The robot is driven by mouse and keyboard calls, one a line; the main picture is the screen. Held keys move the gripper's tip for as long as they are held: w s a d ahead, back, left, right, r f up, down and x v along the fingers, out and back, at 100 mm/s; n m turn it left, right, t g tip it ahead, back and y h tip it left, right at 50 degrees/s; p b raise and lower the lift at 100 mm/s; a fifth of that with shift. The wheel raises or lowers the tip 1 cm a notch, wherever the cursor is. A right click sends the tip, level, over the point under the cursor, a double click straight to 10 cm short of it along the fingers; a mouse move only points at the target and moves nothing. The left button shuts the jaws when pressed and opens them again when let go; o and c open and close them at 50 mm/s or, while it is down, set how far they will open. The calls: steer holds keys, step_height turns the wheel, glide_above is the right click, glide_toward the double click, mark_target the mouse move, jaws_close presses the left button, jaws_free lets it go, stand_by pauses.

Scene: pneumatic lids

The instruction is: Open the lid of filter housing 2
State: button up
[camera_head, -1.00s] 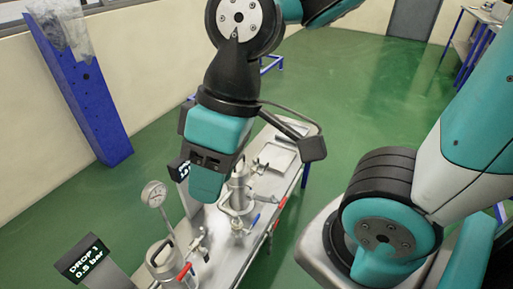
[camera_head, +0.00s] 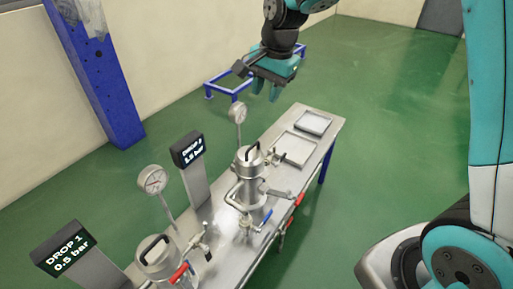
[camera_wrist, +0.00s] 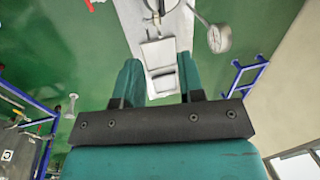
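Filter housing 2 (camera_head: 250,190) is a steel vessel in the middle of the bench, beside the "DROP 2" display (camera_head: 188,150), whose pressure figure is hard to read. Its lid (camera_head: 249,162) sits on top with a black handle (camera_head: 252,152) and looks shut. A blue lever (camera_head: 265,221) is low at its front, and a red lever (camera_head: 299,199) is at the bench edge. My gripper (camera_head: 266,95) is above the bench's far end, behind and right of the housing. In the wrist view my gripper (camera_wrist: 158,72) is open, with nothing between its fingers.
Filter housing 1 (camera_head: 160,262) stands nearer, with a red lever (camera_head: 180,273) and a display (camera_head: 68,250) reading "DROP 1, 0.5 bar". Gauges (camera_head: 153,180) and (camera_head: 238,113) rise on stalks. Two shallow trays (camera_head: 331,121) lie at the bench's far end. A blue post (camera_head: 98,90) stands left.

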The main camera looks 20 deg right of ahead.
mark_target(254, 144)
steer(key=shift+m, duration=0.3)
steer(key=w+f, duration=0.1)
steer(key=f, duration=0.4)
steer(key=w+a+f, duration=0.1)
steer(key=f, duration=0.5)
steer(key=w+f, duration=0.1)
steer(key=f, duration=0.5)
steer(key=shift+w+a+f+b, duration=0.2)
steer(key=shift+a+f+b, duration=0.05)
steer(key=shift+a+b, duration=0.15)
jaws_close()
steer(key=shift+d, duration=0.1)
